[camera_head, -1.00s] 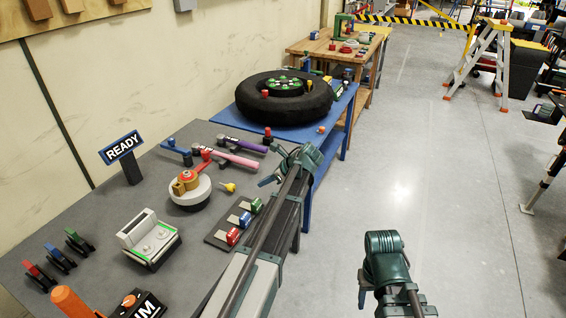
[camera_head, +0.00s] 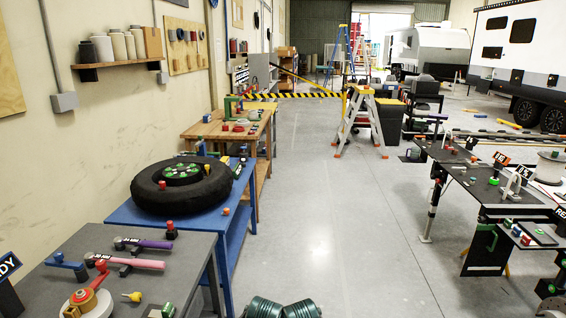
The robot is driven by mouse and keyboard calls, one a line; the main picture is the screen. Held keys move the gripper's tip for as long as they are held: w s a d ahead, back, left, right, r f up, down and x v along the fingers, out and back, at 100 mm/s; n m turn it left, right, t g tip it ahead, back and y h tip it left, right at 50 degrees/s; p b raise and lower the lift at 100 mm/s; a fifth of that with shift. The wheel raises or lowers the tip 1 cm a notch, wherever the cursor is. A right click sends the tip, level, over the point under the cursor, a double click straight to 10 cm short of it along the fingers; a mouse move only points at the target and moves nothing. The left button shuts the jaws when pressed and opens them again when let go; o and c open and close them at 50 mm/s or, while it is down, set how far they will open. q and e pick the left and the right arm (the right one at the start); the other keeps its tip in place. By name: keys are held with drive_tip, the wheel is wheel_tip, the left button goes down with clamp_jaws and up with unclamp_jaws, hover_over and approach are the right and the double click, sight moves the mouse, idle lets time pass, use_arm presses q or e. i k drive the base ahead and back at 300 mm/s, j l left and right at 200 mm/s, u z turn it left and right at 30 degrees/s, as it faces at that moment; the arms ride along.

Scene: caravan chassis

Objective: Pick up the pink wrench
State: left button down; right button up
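The pink wrench (camera_head: 138,264) lies on the dark grey workbench (camera_head: 205,250) at the lower left. It has a long pink handle pointing right and a dark head at its left end. A similar purple tool (camera_head: 147,243) lies just behind it. Neither gripper shows; only rounded green parts of my arms appear at the bottom edge, apart from the wrench.
Left of the wrench is a blue tool (camera_head: 66,267); in front are a white round base with a red-handled part (camera_head: 90,298) and a yellow knob (camera_head: 133,296). A blue table (camera_head: 228,222) with a tyre (camera_head: 182,190) stands behind. The central floor (camera_head: 320,210) is clear.

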sight(90, 259)
drive_tip(key=u, duration=1.5)
